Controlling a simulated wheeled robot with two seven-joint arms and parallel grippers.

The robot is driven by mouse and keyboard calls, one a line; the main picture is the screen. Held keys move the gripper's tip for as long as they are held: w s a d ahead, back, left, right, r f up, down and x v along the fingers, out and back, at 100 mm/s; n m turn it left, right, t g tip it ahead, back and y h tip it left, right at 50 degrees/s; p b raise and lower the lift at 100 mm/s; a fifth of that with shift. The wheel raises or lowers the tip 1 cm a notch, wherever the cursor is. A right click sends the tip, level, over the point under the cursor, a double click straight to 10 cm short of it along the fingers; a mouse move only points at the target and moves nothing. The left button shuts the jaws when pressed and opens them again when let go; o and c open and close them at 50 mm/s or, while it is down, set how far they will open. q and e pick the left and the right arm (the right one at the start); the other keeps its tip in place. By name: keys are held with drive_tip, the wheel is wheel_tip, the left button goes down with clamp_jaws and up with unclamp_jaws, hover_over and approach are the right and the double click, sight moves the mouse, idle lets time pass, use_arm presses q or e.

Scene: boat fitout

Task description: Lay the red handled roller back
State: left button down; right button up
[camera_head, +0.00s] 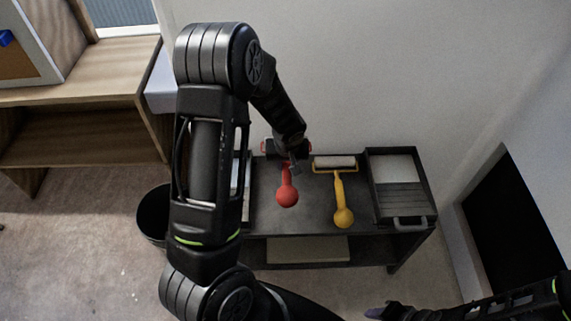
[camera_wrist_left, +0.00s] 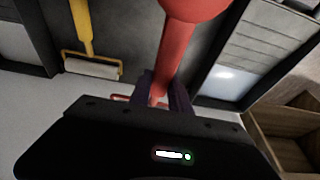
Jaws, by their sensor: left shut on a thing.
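My left gripper (camera_head: 290,160) is shut on the red handled roller (camera_head: 287,192), over the back part of the dark cart top (camera_head: 312,215). The roller's round red end points toward the front of the cart. In the left wrist view the fingers (camera_wrist_left: 164,88) close around the red shaft (camera_wrist_left: 176,50); its roller head is mostly hidden behind the gripper. I cannot tell whether the roller touches the cart top. My right gripper (camera_head: 386,311) shows only partly at the bottom edge, and its jaws are unclear.
A yellow handled roller (camera_head: 339,190) lies just right of the red one; it also shows in the left wrist view (camera_wrist_left: 92,67). A paint tray (camera_head: 398,190) sits at the cart's right end. Another tray (camera_wrist_left: 232,78) lies on the other side. A black bin (camera_head: 153,212) and wooden shelf stand left.

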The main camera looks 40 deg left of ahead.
use_arm(q)
drive_tip(key=shift+a+r, duration=0.1)
drive_tip(key=shift+a, duration=0.1)
idle(0.3)
wheel_tip(320, 180, down, 10)
drive_tip(key=b, duration=0.7)
drive_tip(key=shift+w+f+b, duration=0.1)
drive_tip(key=shift+f+b, duration=0.1)
drive_tip(key=shift+b, duration=0.2)
drive_tip(key=shift+f+b, duration=0.55)
drive_tip(key=shift+b, duration=0.25)
drive_tip(key=c, duration=1.1)
unclamp_jaws()
